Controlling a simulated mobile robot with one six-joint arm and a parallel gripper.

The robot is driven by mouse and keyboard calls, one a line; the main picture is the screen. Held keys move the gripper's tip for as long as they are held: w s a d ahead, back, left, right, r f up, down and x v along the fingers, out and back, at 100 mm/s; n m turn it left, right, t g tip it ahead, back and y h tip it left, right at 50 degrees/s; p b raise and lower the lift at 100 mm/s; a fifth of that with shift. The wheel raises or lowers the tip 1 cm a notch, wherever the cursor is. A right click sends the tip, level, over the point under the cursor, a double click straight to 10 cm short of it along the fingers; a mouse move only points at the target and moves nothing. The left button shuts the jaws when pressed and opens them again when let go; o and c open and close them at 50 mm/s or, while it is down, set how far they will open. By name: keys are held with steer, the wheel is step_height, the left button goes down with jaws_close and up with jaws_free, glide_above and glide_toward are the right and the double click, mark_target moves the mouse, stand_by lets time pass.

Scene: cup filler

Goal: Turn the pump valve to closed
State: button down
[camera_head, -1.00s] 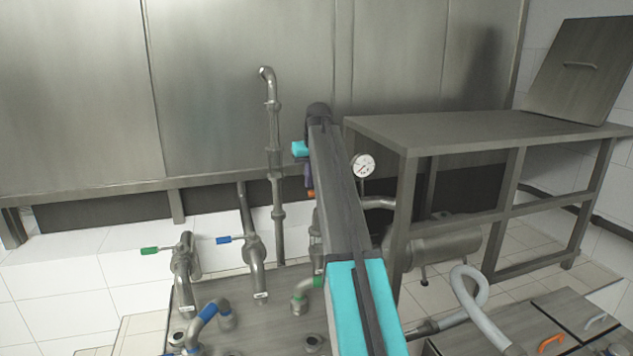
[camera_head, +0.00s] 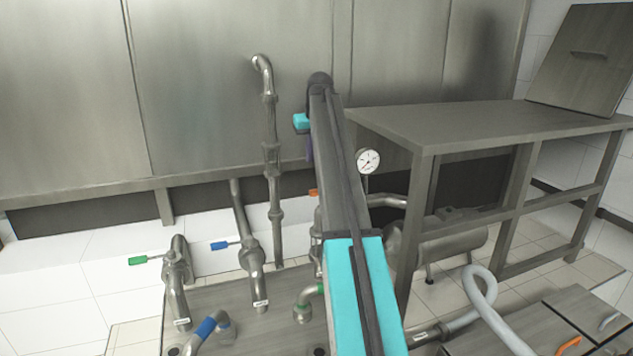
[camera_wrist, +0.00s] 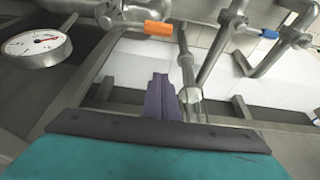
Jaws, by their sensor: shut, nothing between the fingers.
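A valve with an orange handle (camera_wrist: 158,28) sits on a steel pipe at the top of the wrist view. In the head view only a small piece of the orange handle (camera_head: 313,193) shows beside my arm, which hides most of that valve. My gripper (camera_wrist: 162,80) has purple fingers, closed together and empty. It is apart from the orange handle, which appears just above the fingertips in the wrist view. In the head view a bit of the purple gripper (camera_head: 309,150) shows left of my arm. A steel pump body (camera_head: 455,246) lies under the table at right.
A pressure gauge (camera_head: 368,161) stands right of my arm; it also shows in the wrist view (camera_wrist: 37,47). Valves with a green handle (camera_head: 138,261) and a blue handle (camera_head: 220,246) stand left. A tall pipe (camera_head: 270,140) and a steel table (camera_head: 480,122) flank my arm.

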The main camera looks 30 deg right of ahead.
step_height(320, 180, down, 10)
steer(key=s+d, duration=0.1)
stand_by(1.3)
steer(key=shift+a, duration=0.1)
stand_by(0.4)
